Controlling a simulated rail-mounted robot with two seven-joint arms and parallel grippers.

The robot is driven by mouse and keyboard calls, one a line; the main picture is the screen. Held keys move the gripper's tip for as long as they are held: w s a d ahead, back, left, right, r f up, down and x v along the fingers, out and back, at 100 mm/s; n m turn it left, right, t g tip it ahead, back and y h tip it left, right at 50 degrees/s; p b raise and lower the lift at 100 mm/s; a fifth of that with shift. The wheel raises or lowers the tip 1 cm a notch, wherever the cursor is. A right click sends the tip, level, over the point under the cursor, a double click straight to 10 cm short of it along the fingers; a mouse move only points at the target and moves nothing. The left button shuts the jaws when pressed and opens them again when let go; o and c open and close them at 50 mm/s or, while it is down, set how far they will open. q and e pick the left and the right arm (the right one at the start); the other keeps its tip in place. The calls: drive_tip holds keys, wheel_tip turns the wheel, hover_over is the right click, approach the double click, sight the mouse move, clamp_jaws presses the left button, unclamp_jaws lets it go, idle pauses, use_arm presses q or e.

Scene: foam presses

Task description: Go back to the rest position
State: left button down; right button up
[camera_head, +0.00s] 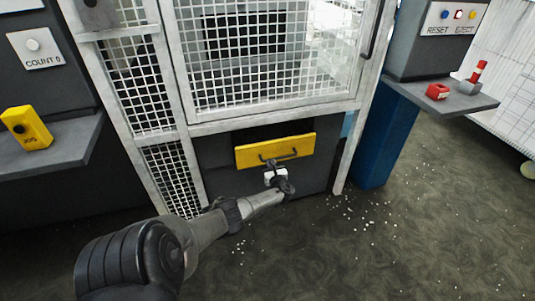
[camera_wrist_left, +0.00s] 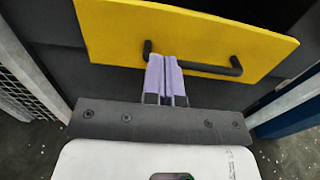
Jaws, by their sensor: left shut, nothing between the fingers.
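My left arm reaches in from the lower left in the head view. Its gripper (camera_head: 270,164) is at the yellow drawer front (camera_head: 290,146), by the left part of the black bar handle (camera_head: 286,156). In the left wrist view the two pale purple fingers (camera_wrist_left: 166,78) are shut together with nothing between them. Their tips overlap the handle (camera_wrist_left: 200,67) near its left end, in front of the yellow panel (camera_wrist_left: 180,30). I cannot tell whether they touch it. My right gripper is in neither view.
A mesh guard door (camera_head: 265,60) stands above the drawer. A yellow device (camera_head: 26,128) sits on the left shelf. White bits lie on the open floor (camera_head: 400,240).

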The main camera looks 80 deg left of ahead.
use_arm(q)
drive_tip(key=d+p, duration=0.1)
drive_tip(key=d, duration=0.1)
drive_tip(key=shift+w+d, duration=0.1)
drive_tip(key=shift+d, duration=0.2)
